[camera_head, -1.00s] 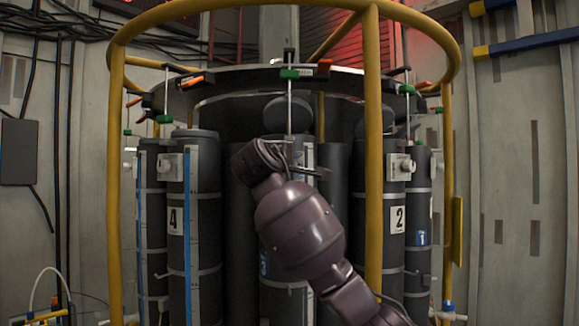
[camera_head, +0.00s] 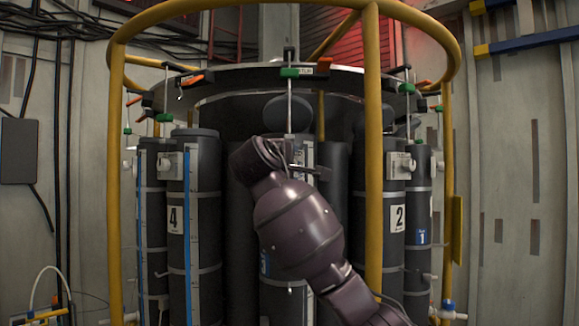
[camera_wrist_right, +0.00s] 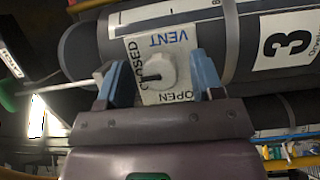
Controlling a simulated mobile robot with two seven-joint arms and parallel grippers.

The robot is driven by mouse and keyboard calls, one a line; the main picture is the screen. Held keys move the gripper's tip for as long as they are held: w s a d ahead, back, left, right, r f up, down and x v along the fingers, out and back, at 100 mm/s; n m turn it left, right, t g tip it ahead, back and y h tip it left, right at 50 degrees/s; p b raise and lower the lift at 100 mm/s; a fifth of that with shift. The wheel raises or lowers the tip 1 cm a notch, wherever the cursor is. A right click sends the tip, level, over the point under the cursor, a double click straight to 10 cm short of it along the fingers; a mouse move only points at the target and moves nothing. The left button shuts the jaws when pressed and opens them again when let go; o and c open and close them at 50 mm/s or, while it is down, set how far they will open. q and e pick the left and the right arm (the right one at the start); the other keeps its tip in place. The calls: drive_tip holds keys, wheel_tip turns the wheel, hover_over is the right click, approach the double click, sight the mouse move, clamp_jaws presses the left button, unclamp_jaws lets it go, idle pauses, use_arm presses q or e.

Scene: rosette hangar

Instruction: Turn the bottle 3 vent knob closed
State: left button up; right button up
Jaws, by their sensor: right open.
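The bottle 3 vent knob (camera_wrist_right: 160,72) is round and white, on a white plate (camera_wrist_right: 185,97) lettered CLOSED, VENT and OPEN. A dark mark on the knob lies on its left side in the right wrist view, toward the CLOSED lettering. Bottle 3 (camera_wrist_right: 90,45) is a dark cylinder with a large 3 label (camera_wrist_right: 287,41). My right gripper (camera_wrist_right: 161,80) is open, with one blue-grey finger on each side of the knob; I cannot tell whether they touch it. In the head view my right gripper (camera_head: 308,170) is at the front middle bottle, and my arm hides part of it.
A yellow upright post (camera_head: 373,130) stands close right of my right arm, joined to a yellow ring rail (camera_head: 200,8) above. Bottle 4 (camera_head: 205,245) stands left and bottle 2 (camera_head: 393,250) right. A thin rod with a green clamp (camera_head: 290,73) hangs above the middle bottle.

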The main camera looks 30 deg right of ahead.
drive_tip(key=b+v, duration=0.1)
drive_tip(key=v, duration=0.9)
drive_tip(key=shift+a+b, duration=0.2)
drive_tip(key=shift+b, duration=0.15)
drive_tip(key=shift+s, duration=0.1)
